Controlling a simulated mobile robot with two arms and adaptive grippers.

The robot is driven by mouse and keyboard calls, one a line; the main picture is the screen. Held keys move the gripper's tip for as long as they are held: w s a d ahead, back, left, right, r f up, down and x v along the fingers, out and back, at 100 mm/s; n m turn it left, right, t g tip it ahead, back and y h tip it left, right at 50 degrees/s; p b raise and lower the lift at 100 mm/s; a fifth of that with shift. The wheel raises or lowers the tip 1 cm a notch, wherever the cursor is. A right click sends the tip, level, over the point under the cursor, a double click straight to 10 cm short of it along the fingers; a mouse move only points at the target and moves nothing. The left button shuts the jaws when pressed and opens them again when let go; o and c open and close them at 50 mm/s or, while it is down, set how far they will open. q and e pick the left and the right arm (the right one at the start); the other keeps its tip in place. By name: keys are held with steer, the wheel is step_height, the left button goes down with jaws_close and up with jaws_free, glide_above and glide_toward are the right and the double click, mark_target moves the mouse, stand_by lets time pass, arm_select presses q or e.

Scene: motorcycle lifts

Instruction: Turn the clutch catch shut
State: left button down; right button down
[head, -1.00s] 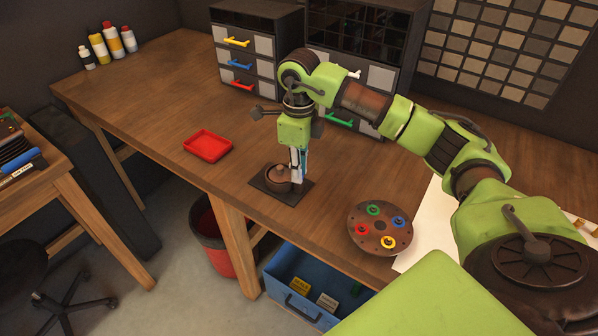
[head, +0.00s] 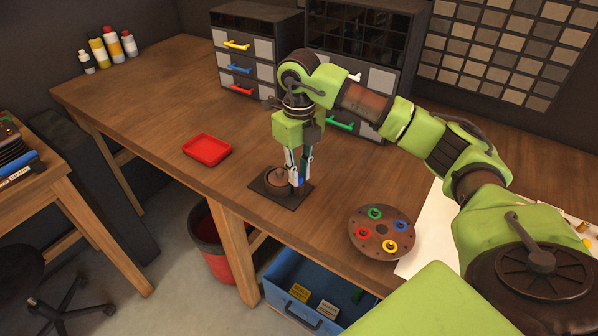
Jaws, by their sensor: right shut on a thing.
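A small round brown clutch piece (head: 274,178) stands on a dark square plate (head: 287,201) on the wooden bench. My right gripper (head: 297,181) points down at the right side of the round piece, its fingertips low over the plate. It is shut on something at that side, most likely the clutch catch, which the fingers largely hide. A bit of blue shows between the fingertips. The catch's angle cannot be read. My left gripper is not in view.
A red tray (head: 207,150) lies to the left on the bench (head: 150,110). A round brown disc (head: 382,247) with coloured rings lies to the right. Drawer cabinets (head: 236,66) stand behind. A blue bin (head: 283,278) and red bucket (head: 212,262) are below the front edge.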

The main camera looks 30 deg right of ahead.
stand_by(0.3)
steer(key=c, duration=2)
jaws_free()
step_height(320, 180, up, 12)
